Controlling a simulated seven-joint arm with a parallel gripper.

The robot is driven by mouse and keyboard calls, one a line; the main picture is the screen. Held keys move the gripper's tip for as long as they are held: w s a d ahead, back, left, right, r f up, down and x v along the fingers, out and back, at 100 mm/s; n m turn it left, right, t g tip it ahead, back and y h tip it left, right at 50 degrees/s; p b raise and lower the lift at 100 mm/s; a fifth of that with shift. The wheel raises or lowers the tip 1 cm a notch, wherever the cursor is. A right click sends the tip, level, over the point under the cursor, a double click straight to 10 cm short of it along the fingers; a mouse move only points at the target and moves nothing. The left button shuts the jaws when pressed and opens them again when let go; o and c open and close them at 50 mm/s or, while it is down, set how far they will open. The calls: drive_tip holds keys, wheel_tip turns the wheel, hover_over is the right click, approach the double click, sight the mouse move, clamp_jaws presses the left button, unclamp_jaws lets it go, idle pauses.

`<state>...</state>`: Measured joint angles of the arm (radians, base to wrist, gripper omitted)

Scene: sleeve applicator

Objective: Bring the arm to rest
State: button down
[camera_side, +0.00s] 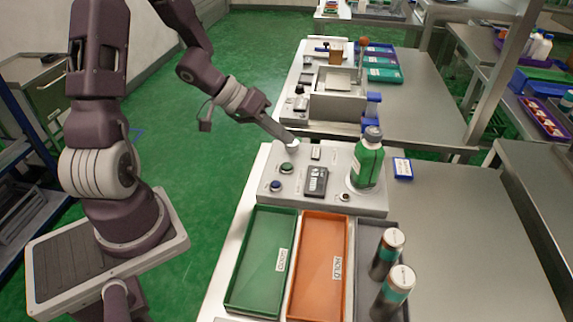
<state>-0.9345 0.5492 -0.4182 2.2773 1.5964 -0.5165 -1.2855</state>
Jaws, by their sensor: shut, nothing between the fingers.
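My gripper (287,139) is shut and empty. It points down and to the right, with its tips just over the back left edge of the grey sleeve applicator (335,192). I cannot tell whether the tips touch the pale part there. The applicator carries a green button (287,168), a blue button (275,186) and a dark panel (317,180). A green-wrapped bottle (368,163) with a grey cap stands upright at its right end, apart from my gripper.
In front of the applicator lie a green tray (262,262) and an orange tray (319,265), both empty. A dark grey tray (365,290) to their right holds two banded bottles (388,252) (394,292). Behind stands another bench (420,110) with a metal box (335,106).

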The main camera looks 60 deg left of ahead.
idle(0.5)
drive_tip(key=shift+w+a+r+y, duration=0.1)
drive_tip(key=shift+a+r+y, duration=0.05)
drive_tip(key=shift+y, duration=0.15)
wheel_tip(320, 180, up, 6)
drive_tip(key=a+m+y, duration=0.1)
drive_tip(key=a+y, duration=0.2)
drive_tip(key=y, duration=0.2)
drive_tip(key=s+d+r+y, duration=0.2)
drive_tip(key=s+r+y, duration=0.2)
drive_tip(key=s+r, duration=0.35)
drive_tip(key=s+d+r+m+g+h, duration=0.1)
drive_tip(key=s+d+h, duration=0.3)
drive_tip(key=s+d, duration=0.7)
drive_tip(key=shift+s+d+r+g+h, duration=0.15)
drive_tip(key=shift+s+r+g+h, duration=0.15)
drive_tip(key=shift+s+r+g, duration=0.55)
